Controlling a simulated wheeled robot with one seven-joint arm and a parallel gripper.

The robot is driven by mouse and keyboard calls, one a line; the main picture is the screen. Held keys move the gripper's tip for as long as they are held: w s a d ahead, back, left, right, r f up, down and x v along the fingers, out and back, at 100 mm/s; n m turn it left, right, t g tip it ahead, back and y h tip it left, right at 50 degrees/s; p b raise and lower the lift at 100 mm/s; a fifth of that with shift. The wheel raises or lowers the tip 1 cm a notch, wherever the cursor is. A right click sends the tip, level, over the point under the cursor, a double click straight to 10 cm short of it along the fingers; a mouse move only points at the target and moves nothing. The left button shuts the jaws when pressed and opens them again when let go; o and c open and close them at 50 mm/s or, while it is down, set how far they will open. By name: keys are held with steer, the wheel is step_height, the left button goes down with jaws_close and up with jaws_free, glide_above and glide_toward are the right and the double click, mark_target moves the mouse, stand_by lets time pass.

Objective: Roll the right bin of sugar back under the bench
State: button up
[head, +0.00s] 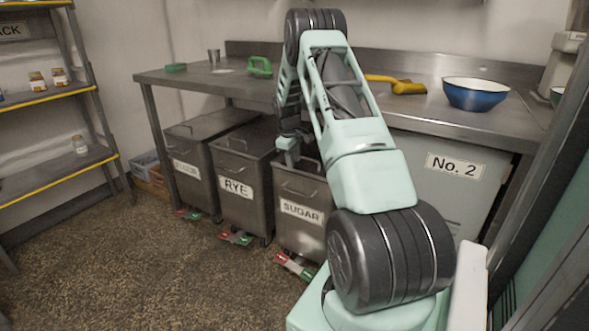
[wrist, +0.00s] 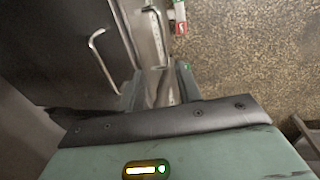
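The right bin, a grey metal bin labelled SUGAR (head: 290,229), stands at the bench front, partly hidden by my arm. Its red-and-green foot pedal (head: 294,266) lies at floor level in front. In the wrist view its dark lid with a loop handle (wrist: 97,45) is at the left, and a pale metal front handle (wrist: 158,35) runs along its front edge. My gripper (head: 288,148) is at the bin's top in the head view. In the wrist view my gripper (wrist: 158,86) has its fingers apart near the front handle's lower end. I cannot tell whether they touch it.
The RYE bin (head: 240,210) and another labelled bin (head: 188,190) stand to the left. A grey No. 2 unit (head: 440,190) is right of the sugar bin. The steel bench (head: 210,78) is above. The speckled floor (head: 170,280) in front is clear.

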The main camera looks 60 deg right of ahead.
steer(key=r, duration=0.3)
steer(key=shift+a+r, duration=0.15)
steer(key=shift+a, duration=0.15)
stand_by(0.4)
